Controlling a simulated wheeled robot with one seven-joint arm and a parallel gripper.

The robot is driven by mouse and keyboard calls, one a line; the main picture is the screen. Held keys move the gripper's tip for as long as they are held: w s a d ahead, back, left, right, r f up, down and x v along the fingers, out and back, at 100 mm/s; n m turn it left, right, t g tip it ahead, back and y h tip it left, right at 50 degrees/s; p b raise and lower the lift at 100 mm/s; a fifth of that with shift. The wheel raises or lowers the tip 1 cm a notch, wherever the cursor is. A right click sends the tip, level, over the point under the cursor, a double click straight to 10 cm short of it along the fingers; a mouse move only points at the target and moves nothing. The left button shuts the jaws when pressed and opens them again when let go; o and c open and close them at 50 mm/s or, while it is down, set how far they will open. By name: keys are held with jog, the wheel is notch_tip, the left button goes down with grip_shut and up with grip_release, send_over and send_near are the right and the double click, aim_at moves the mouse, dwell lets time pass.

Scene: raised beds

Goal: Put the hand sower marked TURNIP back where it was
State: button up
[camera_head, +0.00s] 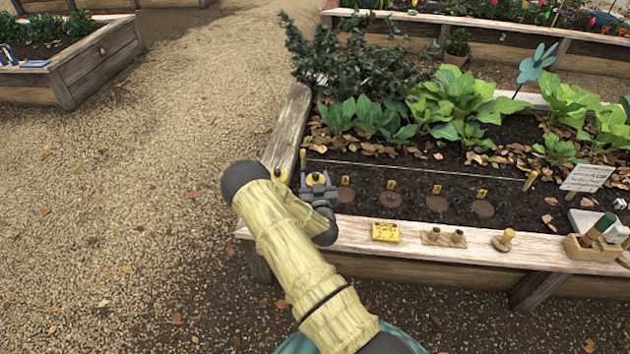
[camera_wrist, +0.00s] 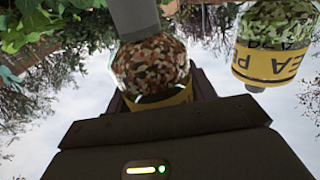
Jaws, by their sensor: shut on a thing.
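My gripper (camera_head: 318,187) is over the front left corner of the raised bed. It is shut on a hand sower, seen close in the wrist view (camera_wrist: 153,68): a clear bulb of mixed brown, red and pale seeds with a yellow band and a grey part at its end. The band's lettering is hidden by the gripper, so I cannot read its mark. A second sower (camera_wrist: 272,62), with green seeds and a yellow band reading PEA, shows upside down at right in the wrist view, apart from the gripper. A wooden block with two holes (camera_head: 443,237) sits on the front rim.
Yellow markers (camera_head: 437,189) stand by round patches in the soil, below a string between stakes. Leafy plants fill the back.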

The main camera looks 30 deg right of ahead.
jog(key=shift+w, duration=0.1)
jog(key=o, duration=1)
jog(key=shift+r, duration=0.15)
jog(key=p+v, duration=0.1)
jog(key=v, duration=1.1)
